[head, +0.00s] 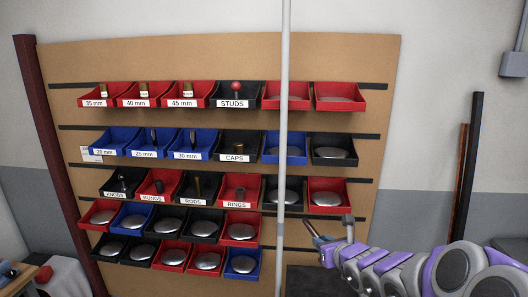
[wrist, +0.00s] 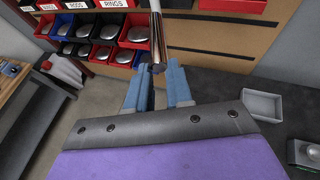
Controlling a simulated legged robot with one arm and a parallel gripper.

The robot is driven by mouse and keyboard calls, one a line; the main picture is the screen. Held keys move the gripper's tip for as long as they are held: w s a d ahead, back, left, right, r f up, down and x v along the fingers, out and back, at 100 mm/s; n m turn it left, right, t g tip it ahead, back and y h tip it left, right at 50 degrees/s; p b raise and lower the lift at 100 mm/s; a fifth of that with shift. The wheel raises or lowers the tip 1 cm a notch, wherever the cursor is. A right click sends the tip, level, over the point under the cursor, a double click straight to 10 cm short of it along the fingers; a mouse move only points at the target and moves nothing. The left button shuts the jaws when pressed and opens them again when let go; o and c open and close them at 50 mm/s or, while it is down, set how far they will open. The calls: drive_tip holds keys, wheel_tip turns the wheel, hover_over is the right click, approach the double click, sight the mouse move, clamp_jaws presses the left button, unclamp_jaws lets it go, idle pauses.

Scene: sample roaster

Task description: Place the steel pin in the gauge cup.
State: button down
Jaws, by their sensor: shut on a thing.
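In the wrist view, the steel pin (wrist: 158,42) is a shiny grey cylinder with brownish reflections. Its near end shows between the tips of my gripper's two blue fingers (wrist: 160,78). My gripper is shut on the pin, which extends away from the fingers toward the top of the picture. I cannot identify the gauge cup in either view.
A brown board (head: 220,60) carries rows of red, blue and black bins, some labelled. A light grey pole (head: 284,120) stands in front of it. In the wrist view, a grey tray (wrist: 262,104) and a partly visible device (wrist: 304,153) are at right; a bench (wrist: 22,92) is at left.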

drive_tip(key=a, duration=0.1)
drive_tip(key=s+a+r, duration=0.1)
drive_tip(key=shift+a+r, duration=0.25)
drive_tip(key=shift+a, duration=0.1)
drive_tip(key=shift+d, duration=0.15)
drive_tip(key=s+d+f+h, duration=0.1)
drive_tip(key=d+f, duration=0.6)
drive_tip(key=d, duration=0.3)
drive_tip(key=d+f+m, duration=0.1)
drive_tip(key=d+f, duration=0.6)
drive_tip(key=d, duration=0.3)
drive_tip(key=s+d+f+h, duration=0.1)
drive_tip(key=d+f, duration=0.6)
drive_tip(key=d, duration=0.3)
drive_tip(key=s+d+f+m, duration=0.1)
drive_tip(key=s+d+f, duration=0.9)
drive_tip(key=s+f, duration=0.2)
drive_tip(key=s+d+f, duration=0.2)
drive_tip(key=s+f, duration=0.8)
drive_tip(key=s, duration=0.4)
drive_tip(key=shift+s+f+m+t+h, duration=0.15)
drive_tip(key=shift+f+m+t+h, duration=0.15)
drive_tip(key=shift+f+h, duration=0.1)
